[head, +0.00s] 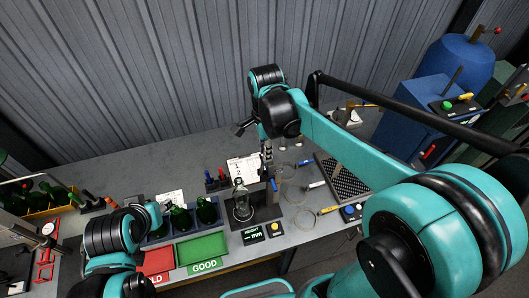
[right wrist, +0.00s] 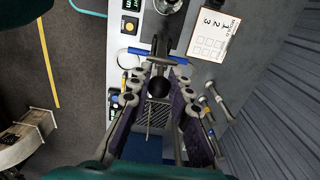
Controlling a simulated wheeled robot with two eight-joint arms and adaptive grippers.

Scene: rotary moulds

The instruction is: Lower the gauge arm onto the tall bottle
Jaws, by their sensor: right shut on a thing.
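The tall bottle (head: 241,204) is clear glass and stands upright on a dark gauge base (head: 262,229) in the head view. In the right wrist view a round glassy or metallic top (right wrist: 168,5) shows at the top edge. My right gripper (head: 267,160) is above and to the right of the bottle. In the right wrist view its fingers (right wrist: 157,78) are closed around a dark bar, apparently the gauge arm (right wrist: 159,42). The gauge arm's contact with the bottle cannot be made out. My left arm is at lower left; its gripper is not clearly visible.
The gauge display (head: 253,234) reads "HEIGHT -- mm". Green GOOD tray (head: 203,248) and red tray (head: 157,262) lie at the front. Green bottles (head: 180,219) stand left of the gauge. A numbered card (head: 244,168) stands behind. A perforated dark plate (head: 343,182) lies right.

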